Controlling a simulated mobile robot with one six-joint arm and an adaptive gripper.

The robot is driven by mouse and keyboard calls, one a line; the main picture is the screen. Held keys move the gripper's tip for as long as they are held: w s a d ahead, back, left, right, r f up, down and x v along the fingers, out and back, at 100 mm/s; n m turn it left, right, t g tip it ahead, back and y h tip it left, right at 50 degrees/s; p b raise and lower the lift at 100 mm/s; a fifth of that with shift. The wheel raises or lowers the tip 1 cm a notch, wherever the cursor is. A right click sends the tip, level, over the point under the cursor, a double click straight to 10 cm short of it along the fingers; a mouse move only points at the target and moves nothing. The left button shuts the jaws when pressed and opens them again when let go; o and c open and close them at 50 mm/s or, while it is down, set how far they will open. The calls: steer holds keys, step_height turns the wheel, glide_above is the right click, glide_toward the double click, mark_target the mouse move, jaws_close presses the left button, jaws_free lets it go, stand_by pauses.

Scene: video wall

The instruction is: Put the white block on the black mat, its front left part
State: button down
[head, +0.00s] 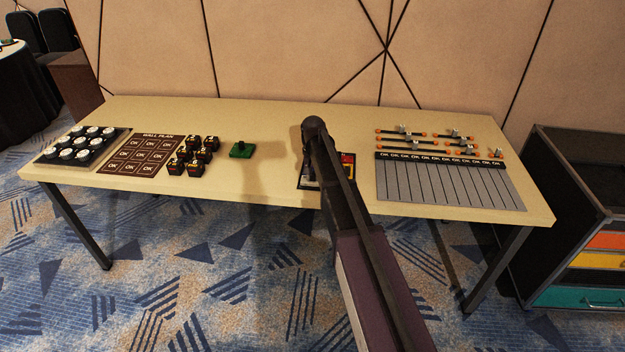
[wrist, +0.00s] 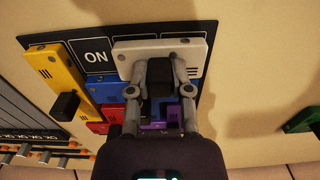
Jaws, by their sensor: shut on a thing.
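The white block (wrist: 196,56) shows in the wrist view, with a black knob on top. My gripper (wrist: 160,82) is shut on that knob, a finger on each side. The block is over the front left part of the black mat (wrist: 77,47), near its corner; I cannot tell whether it touches the mat or hangs just above. The mat carries an ON label, a yellow block (wrist: 58,75), a blue block (wrist: 117,90), a red block (wrist: 97,127) and a purple block (wrist: 152,127). In the head view my arm hides most of the mat and the white block.
A green block (head: 241,150) lies on the table left of the mat. Several dark cubes (head: 195,155) and the brown WALL PLAN board (head: 138,155) are further left. A grey lane panel (head: 450,186) lies right of the mat. Bare tabletop (head: 268,165) lies between green block and mat.

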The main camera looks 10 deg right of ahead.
steer(key=shift+f, duration=0.15)
steer(key=c, duration=0.5)
jaws_free()
steer(key=shift+c, duration=0.2)
step_height(320, 180, up, 12)
steer(key=p, duration=1.2)
stand_by(0.6)
steer(key=s+n, duration=0.3)
steer(key=s, duration=2.6)
steer(key=shift+a+n, duration=0.15)
steer(key=shift+n, duration=0.15)
steer(key=shift+s, duration=0.1)
